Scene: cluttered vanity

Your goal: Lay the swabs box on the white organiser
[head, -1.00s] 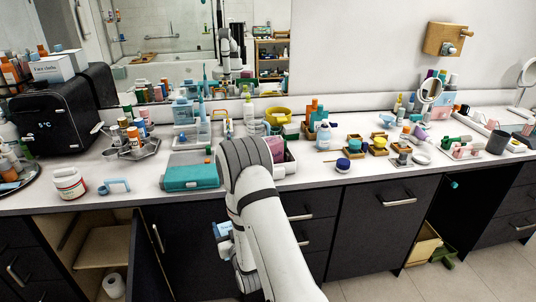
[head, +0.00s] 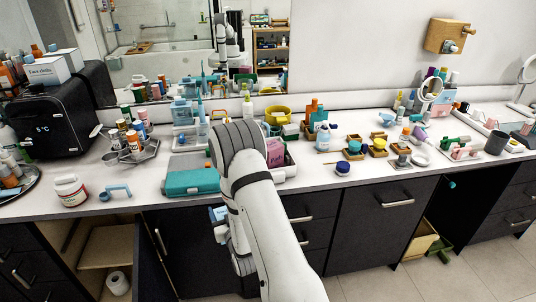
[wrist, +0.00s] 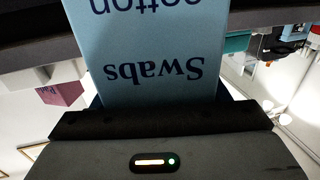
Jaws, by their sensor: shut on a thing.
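The light blue swabs box fills the upper middle of the wrist view (wrist: 150,50), its lettering upside down. My gripper (wrist: 160,108) is shut on it. In the head view a small blue part of the box (head: 217,213) shows left of my arm, below the counter's front edge. My gripper is mostly hidden there behind my arm. A white organiser (head: 286,172) with pink and green things stands on the counter just right of my arm, partly hidden by it. Another pale, tray-like holder (head: 188,143) stands behind the teal case; I cannot tell which is the task's organiser.
The teal case (head: 190,183) lies near the counter edge, left of my arm. Wooden trays (head: 352,152) lie to the right. A cabinet door (head: 152,255) hangs open below.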

